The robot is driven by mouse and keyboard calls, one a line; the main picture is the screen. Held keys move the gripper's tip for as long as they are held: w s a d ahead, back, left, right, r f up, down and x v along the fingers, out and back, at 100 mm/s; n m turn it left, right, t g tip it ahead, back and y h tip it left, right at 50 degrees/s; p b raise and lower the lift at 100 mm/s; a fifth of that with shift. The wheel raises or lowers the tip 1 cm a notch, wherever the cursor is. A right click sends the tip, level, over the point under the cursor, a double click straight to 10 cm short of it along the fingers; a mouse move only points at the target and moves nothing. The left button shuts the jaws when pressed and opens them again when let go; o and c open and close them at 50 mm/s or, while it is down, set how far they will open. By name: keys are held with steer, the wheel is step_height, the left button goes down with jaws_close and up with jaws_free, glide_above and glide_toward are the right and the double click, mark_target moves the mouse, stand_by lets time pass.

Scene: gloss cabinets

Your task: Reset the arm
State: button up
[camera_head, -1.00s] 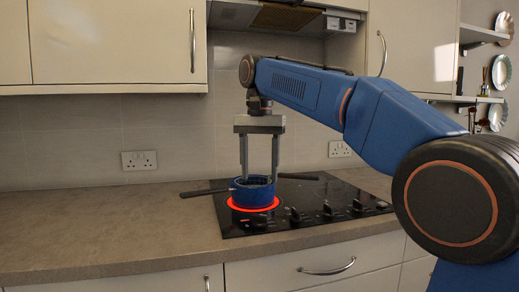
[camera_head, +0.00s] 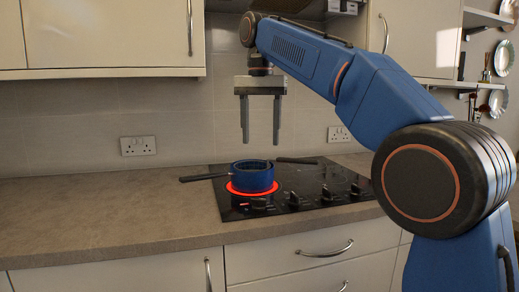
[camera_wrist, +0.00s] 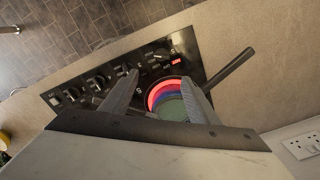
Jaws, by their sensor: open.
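My gripper (camera_head: 260,138) is open and empty, its two fingers pointing down above the hob. A blue pot (camera_head: 251,177) stands upright on a glowing red burner ring (camera_head: 235,189) of the black hob. The fingertips are clear of the pot, with a gap between them. In the wrist view the gripper (camera_wrist: 160,92) points down at the hob, and the pot (camera_wrist: 176,106) shows partly behind the fingers. The pot's dark handle (camera_wrist: 231,66) reaches to the upper right there.
The black hob (camera_head: 318,190) has several knobs along its front. A second dark pan handle (camera_head: 297,160) lies behind the pot. Wall cabinets (camera_head: 105,40) and an extractor hood hang above. The worktop (camera_head: 100,215) left of the hob is clear. Shelves with plates are at the right.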

steer(key=s+d+f+t, duration=0.1)
steer(key=s+d+f, duration=0.3)
steer(key=d, duration=0.2)
steer(key=s+d+f+n+t, duration=0.1)
steer(key=s+d+f, duration=0.3)
steer(key=d, duration=0.2)
steer(key=s+d+f, duration=0.4)
steer(key=d, duration=0.3)
steer(key=s+d+f+n+t, duration=0.1)
steer(key=s+d+f, duration=0.4)
steer(key=s+f, duration=0.4)
steer(key=s+d+f+n+t, duration=0.1)
steer(key=s+d+f, duration=0.4)
steer(key=s+f, duration=0.4)
step_height(320, 180, down, 7)
steer(key=shift+s+d+f+t, duration=0.15)
steer(key=shift+s+f+t, duration=0.05)
steer(key=shift+t, duration=0.2)
